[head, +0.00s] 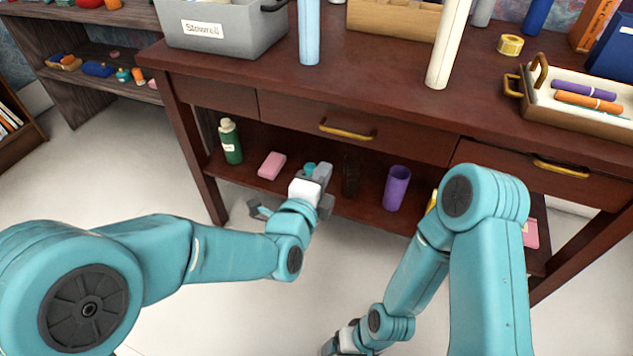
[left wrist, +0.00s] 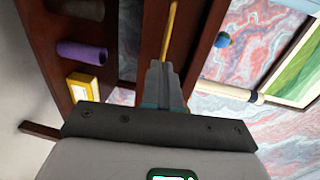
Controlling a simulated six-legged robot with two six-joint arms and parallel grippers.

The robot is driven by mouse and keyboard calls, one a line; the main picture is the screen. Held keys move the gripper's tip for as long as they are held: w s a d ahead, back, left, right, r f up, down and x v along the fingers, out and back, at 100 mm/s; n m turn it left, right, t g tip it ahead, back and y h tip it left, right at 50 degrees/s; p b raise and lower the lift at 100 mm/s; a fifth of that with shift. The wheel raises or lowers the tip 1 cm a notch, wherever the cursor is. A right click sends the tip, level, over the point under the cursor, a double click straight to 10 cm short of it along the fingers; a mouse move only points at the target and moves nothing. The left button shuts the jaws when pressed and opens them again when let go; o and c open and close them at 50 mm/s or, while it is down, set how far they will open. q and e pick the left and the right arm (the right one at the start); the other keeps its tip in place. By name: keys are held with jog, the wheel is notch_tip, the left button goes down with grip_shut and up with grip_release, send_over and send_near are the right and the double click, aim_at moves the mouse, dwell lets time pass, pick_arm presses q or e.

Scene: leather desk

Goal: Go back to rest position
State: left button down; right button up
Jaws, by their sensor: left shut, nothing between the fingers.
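My left gripper (head: 322,172) is in front of the desk's lower shelf, near the pink block and the purple cup. Its grey fingers are together and empty; they also show in the left wrist view (left wrist: 165,88). My right arm hangs down in the lower right of the head view. My right gripper (head: 345,342) is low, near the bottom edge, partly cut off, and its fingers cannot be made out.
The dark desk (head: 380,75) has brass-handled drawers. Its lower shelf holds a green bottle (head: 231,142), a pink block (head: 271,166) and a purple cup (head: 396,188). A grey bin (head: 225,35) and a pen tray (head: 545,109) stand on top. Pale floor is clear in front.

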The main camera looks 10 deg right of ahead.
pick_arm(q)
jog(key=s+a+f+n+g+y, duration=0.1)
jog(key=a+f+n+g+y, duration=0.35)
jog(key=a+f, duration=1.6)
jog(key=s+a+f+n+g+y, duration=0.1)
jog(key=s+a+f+n+g, duration=0.2)
jog(key=s+f+n, duration=0.5)
jog(key=s+a+f+n+g+y, duration=0.1)
jog(key=s+a+f+n+g, duration=0.15)
jog(key=s+f+n, duration=0.55)
jog(key=s+d+r+n+g+h, duration=0.1)
jog(key=s+d+r+n+g, duration=0.15)
jog(key=s+n, duration=0.4)
notch_tip(320, 180, up, 28)
jog(key=p, duration=2.7)
jog(key=shift+s+a+g, duration=0.3)
jog(key=shift+s+g, duration=0.15)
